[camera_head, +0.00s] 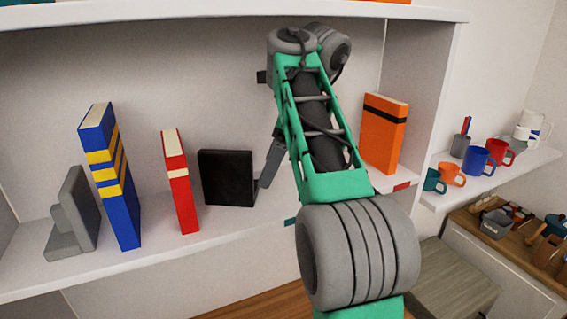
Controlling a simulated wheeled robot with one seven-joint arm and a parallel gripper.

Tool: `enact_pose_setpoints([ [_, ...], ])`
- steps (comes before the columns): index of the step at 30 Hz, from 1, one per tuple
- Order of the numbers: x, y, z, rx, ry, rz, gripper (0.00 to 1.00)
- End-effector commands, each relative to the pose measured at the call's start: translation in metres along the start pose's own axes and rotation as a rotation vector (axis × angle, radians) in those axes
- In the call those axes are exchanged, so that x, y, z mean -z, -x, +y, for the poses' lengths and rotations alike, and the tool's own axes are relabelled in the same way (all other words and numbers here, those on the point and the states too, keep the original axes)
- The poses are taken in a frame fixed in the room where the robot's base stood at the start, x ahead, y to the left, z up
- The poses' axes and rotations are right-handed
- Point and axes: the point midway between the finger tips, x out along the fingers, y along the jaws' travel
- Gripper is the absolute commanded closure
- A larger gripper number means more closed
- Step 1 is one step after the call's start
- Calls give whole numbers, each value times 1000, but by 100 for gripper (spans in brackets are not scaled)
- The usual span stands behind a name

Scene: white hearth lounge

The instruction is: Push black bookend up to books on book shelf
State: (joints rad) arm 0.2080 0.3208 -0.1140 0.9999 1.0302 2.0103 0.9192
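The black bookend (227,178) stands upright on the white book shelf (150,255), right of the books. A red book (180,182) with a pale band stands to its left, with a gap between them. A tall blue book (112,177) with yellow stripes stands further left, apart from the red one. My gripper (264,182) reaches down at the right edge of the bookend, close to it or touching; I cannot tell which. My arm partly hides the gripper, and its finger opening does not show.
A grey bookend (78,212) stands left of the blue book. An orange book (384,133) stands right of my arm, near the shelf's right wall (425,90). Several mugs, including a blue mug (477,160), stand on a side shelf at right.

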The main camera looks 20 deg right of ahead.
Motion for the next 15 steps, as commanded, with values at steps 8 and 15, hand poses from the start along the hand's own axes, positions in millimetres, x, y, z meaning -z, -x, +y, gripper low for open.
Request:
enact_pose_setpoints([
  [8, -62, -24, 0, -4, 4, 1, 17],
  [15, -82, -54, -1, -2, -5, 2, 17],
])
